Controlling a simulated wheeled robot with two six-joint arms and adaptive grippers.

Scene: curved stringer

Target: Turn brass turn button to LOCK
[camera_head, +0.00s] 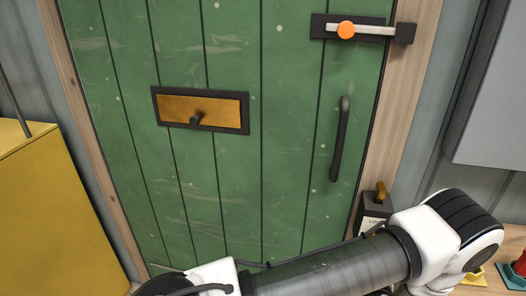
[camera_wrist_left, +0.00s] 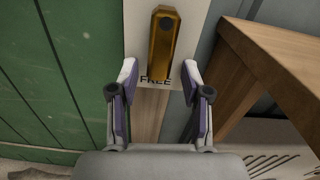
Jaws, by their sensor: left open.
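The brass turn button (camera_wrist_left: 163,45) stands upright in the left wrist view, on a pale plate (camera_wrist_left: 190,22) beside the green door. Its lower end partly covers the word FREE on the plate. My left gripper (camera_wrist_left: 159,82) is open, its two purple-padded fingers on either side of the button's lower end with gaps showing. Contact cannot be made out. My left gripper is not seen there. My right gripper is in neither view.
The green door (camera_head: 290,130) has a dark handle (camera_head: 340,140), a brass plate with a knob (camera_head: 200,110) and a sliding bolt (camera_head: 362,29). A wooden table (camera_wrist_left: 275,70) stands close on the right. A yellow cabinet (camera_head: 45,205) is at the left.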

